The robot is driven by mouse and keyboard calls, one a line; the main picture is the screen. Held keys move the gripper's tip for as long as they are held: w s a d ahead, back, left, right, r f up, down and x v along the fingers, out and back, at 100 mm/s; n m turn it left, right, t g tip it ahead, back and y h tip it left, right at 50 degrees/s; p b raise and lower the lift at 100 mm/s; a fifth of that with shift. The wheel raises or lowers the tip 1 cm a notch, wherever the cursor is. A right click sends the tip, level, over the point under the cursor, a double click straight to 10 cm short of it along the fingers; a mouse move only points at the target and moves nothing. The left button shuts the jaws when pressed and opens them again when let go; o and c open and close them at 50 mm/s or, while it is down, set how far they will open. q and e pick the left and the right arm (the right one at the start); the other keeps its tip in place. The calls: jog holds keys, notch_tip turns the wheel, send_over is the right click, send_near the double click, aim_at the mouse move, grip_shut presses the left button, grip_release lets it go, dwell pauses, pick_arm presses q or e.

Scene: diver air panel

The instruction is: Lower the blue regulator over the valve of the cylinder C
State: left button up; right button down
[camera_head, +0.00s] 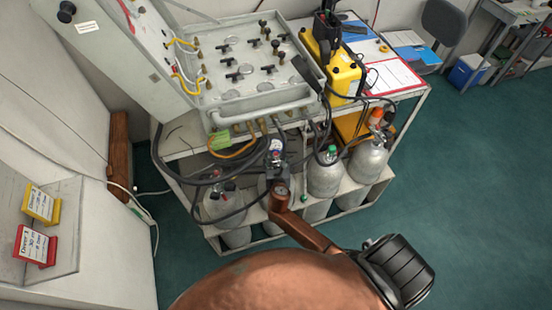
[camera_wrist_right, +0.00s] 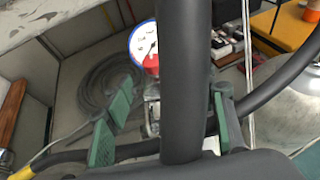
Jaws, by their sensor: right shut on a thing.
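My right gripper (camera_head: 277,166) is in the middle of the head view, above the rack of cylinders. It is shut on the blue regulator, whose gauge (camera_head: 276,145) shows just beyond the fingers. In the right wrist view the gauge (camera_wrist_right: 144,44) has a white face, a blue rim and a red lower part. The green finger pads (camera_wrist_right: 165,130) stand either side of the regulator's body, partly hidden by a thick black hose. A grey cylinder (camera_head: 263,186) is partly hidden under my gripper. I cannot read which cylinder is C, or tell whether the regulator touches a valve.
Grey cylinders stand to the left (camera_head: 222,207) and right, one with a green valve top (camera_head: 328,152) and one with an orange top (camera_head: 376,115). Black hoses loop left of my gripper. The air panel (camera_head: 262,105) overhangs behind. Green floor (camera_head: 460,200) is clear at right.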

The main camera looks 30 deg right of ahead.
jog(key=shift+r+p, duration=0.15)
jog(key=shift+p, duration=0.15)
dwell(0.4)
jog(key=shift+f, duration=0.5)
dwell(0.6)
jog(key=c, duration=1.1)
grip_release()
jog(key=o, duration=0.3)
jog(key=shift+f, duration=0.2)
jog(key=v, duration=1.2)
jog(key=shift+r, duration=0.1)
